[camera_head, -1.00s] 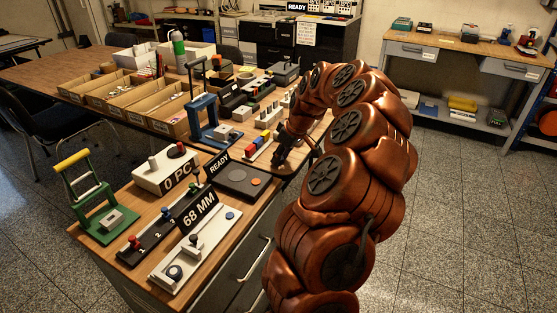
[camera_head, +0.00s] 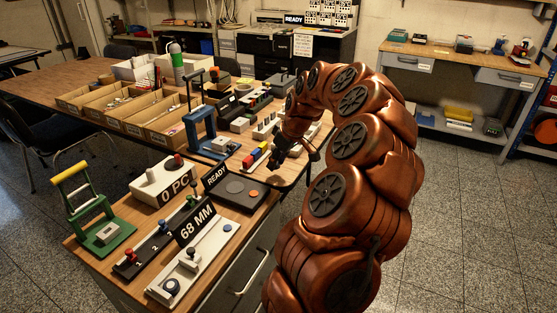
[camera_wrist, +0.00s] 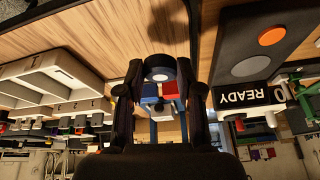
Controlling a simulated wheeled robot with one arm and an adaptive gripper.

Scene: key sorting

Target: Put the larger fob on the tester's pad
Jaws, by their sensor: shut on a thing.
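My gripper (camera_wrist: 163,98) is shut on a dark round fob (camera_wrist: 158,62) with a pale grey disc on it, held between the two fingertips in the wrist view. In the head view my gripper (camera_head: 274,160) is above the bench, behind and right of the tester; the fob is too small to make out there. The tester (camera_head: 224,199) is a dark flat box with a READY sign, a grey round pad (camera_head: 236,187) and an orange disc (camera_head: 253,194). In the wrist view its grey pad (camera_wrist: 250,66) is empty, right of my gripper and apart from it.
The 68 MM gauge (camera_head: 205,245), the white 0 PC box (camera_head: 160,183) and a green press (camera_head: 103,232) stand left of the tester. A blue press (camera_head: 205,140) and coloured blocks (camera_head: 255,155) stand behind it. Cardboard trays (camera_head: 160,130) line the far bench.

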